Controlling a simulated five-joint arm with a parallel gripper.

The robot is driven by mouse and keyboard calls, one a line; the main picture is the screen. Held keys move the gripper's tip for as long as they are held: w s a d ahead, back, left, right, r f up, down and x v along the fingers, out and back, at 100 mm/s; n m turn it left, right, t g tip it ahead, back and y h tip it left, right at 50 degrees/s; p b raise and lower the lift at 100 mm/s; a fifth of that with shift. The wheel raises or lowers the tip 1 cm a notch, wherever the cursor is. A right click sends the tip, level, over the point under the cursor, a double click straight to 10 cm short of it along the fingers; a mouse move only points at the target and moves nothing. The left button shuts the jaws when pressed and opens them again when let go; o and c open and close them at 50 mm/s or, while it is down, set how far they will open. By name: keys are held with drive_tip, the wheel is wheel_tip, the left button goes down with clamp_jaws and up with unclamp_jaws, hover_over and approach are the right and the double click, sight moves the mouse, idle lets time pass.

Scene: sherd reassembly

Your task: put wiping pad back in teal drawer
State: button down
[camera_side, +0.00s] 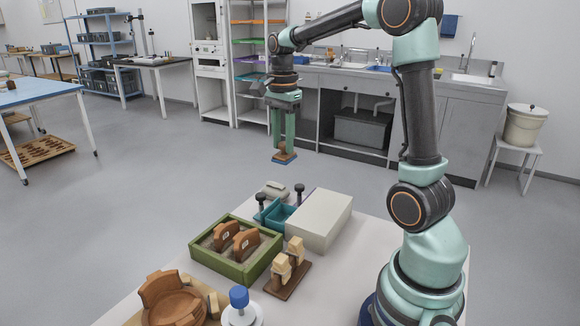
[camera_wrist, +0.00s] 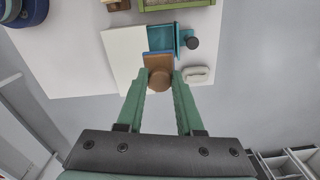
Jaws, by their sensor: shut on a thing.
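My gripper (camera_side: 284,150) is high above the far end of the table, its fingers closed on the wiping pad (camera_side: 284,157). The pad has a brown wooden knob and block with a blue underside. In the wrist view the pad (camera_wrist: 158,79) sits between the fingertips of my gripper (camera_wrist: 160,78). The teal drawer (camera_side: 272,222) stands open at the left side of a white box (camera_side: 322,222), below the pad and well apart from it. In the wrist view the drawer (camera_wrist: 184,33) shows partly behind the pad; the pad hides some of it.
Dark knobbed posts (camera_side: 299,192) stand by the drawer. A pale block (camera_side: 272,189) lies beyond it. A green-rimmed sand tray (camera_side: 240,268) with brown sherds, a wooden stand (camera_side: 287,272), a brown bowl (camera_side: 172,300) and a blue-topped item (camera_side: 239,298) lie nearer.

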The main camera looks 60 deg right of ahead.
drive_tip(key=shift+w+r, duration=0.1)
drive_tip(key=shift+w, duration=0.05)
wheel_tip(320, 180, down, 20)
drive_tip(key=shift+r, duration=0.15)
idle(0.6)
